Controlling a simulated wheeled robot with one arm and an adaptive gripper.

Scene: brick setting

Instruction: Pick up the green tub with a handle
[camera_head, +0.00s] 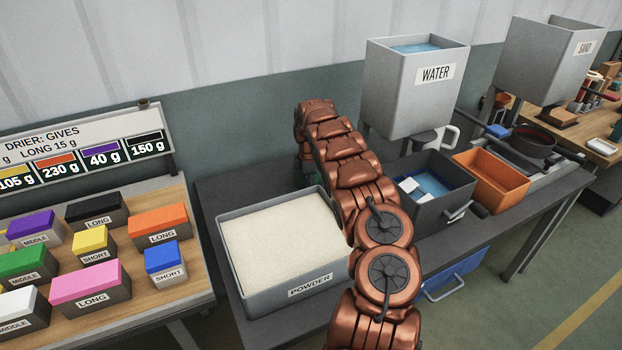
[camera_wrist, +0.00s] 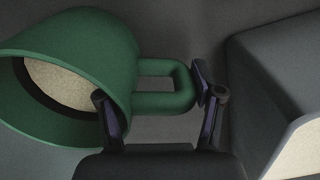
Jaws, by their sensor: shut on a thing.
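The green tub (camera_wrist: 110,45) fills the left of the wrist view, with pale powder-like grain inside its dark-rimmed mouth. Its handle (camera_wrist: 180,85) points towards my gripper (camera_wrist: 160,97). My gripper's two fingers stand on either side of the handle and are shut on it. In the head view only a small green part of the tub (camera_head: 304,172) shows, behind my arm and past the back edge of the powder bin. My gripper is hidden there by my arm, and I cannot tell whether the tub touches the bench.
The grey powder bin (camera_head: 288,296) is close beside the tub; a grey wall (camera_wrist: 265,70) shows right in the wrist view. Right of my arm are a dark water tray (camera_head: 428,208), an orange tray (camera_head: 493,192) and a water tank (camera_head: 400,100). Labelled blocks lie left.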

